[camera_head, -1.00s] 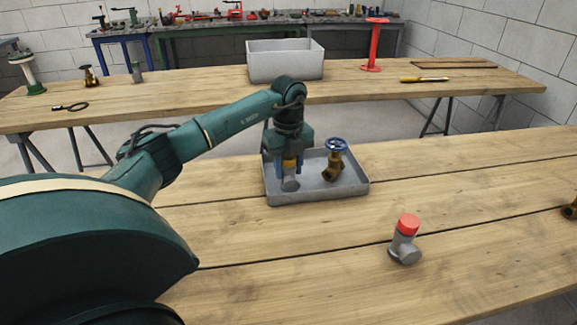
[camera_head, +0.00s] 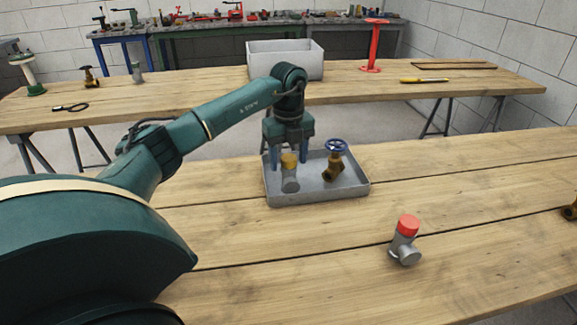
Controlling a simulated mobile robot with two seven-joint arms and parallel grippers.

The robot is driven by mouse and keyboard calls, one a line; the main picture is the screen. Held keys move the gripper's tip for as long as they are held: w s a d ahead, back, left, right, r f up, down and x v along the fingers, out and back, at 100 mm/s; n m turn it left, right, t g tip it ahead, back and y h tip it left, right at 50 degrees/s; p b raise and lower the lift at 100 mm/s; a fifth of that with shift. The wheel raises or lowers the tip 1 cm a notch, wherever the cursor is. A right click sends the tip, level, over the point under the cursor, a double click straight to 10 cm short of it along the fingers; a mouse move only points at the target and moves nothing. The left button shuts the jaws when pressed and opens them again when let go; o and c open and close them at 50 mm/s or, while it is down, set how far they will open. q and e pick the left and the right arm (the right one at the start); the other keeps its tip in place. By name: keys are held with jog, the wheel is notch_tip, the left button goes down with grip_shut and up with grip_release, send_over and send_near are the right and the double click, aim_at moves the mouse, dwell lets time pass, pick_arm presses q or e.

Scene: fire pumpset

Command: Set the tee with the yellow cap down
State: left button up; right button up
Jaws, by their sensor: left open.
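The tee with the yellow cap (camera_head: 289,174) stands in the left part of the grey tray (camera_head: 318,197) on the near table. Its yellow cap faces up and its body is grey. My left gripper (camera_head: 289,160) is open just above the tee, with its blue fingers to the left and right of the cap. I cannot tell whether a finger touches it. My right gripper is not in view.
A brass valve with a blue handwheel (camera_head: 335,160) stands in the tray, right of the tee. A grey tee with a red cap (camera_head: 405,241) stands on the near table. A grey bin (camera_head: 285,62) is on the far table.

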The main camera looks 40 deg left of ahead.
pick_arm(q)
notch_tip(320, 180, up, 9)
jog(key=shift+f, duration=0.1)
dwell(0.7)
